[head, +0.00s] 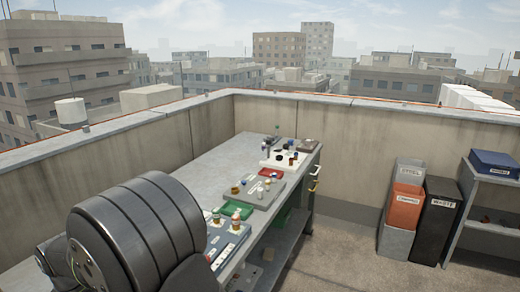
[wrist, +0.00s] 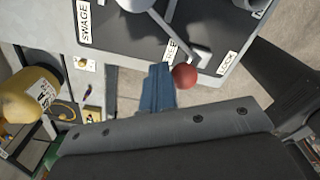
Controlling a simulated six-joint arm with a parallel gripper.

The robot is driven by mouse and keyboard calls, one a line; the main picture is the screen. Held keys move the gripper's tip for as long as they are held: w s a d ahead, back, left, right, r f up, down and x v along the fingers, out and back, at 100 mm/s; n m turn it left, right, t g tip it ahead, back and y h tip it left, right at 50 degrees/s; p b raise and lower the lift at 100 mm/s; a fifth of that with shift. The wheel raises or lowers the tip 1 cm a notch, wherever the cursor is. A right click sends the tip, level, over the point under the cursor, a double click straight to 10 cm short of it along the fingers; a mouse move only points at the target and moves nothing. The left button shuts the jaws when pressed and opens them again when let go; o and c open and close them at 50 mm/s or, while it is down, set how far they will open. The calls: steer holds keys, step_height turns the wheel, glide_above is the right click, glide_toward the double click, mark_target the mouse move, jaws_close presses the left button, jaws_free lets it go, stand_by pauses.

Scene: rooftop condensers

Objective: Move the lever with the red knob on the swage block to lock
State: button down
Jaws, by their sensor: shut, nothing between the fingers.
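In the wrist view the dark swage block (wrist: 95,48) fills the top, with a white SWAGE label at its left. A pale lever arm (wrist: 180,30) runs from a round hub down to a red knob (wrist: 185,76) at the block's lower edge. The knob is beside a partly covered label ending in E; the LOCK label (wrist: 228,63) is further right. My gripper (wrist: 158,72) is shut and empty, its blue fingers just left of the knob. I cannot tell whether they touch it. In the head view I cannot pick out the lever or my fingers.
A yellow container (wrist: 30,95) and a small panel with fittings are at the left in the wrist view. A dark shape (wrist: 285,75) is at the right. In the head view, a grey workbench (head: 215,160) holds trays and small parts; bins (head: 405,205) stand to its right.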

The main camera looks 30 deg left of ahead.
steer(key=shift+d, duration=2.2)
steer(key=shift+a, duration=0.1)
steer(key=shift+a, duration=0.55)
steer(key=shift+r, duration=3.5)
steer(key=shift+f, duration=0.1)
step_height(320, 180, down, 7)
steer(key=shift+r, duration=0.1)
steer(key=shift+d, duration=0.2)
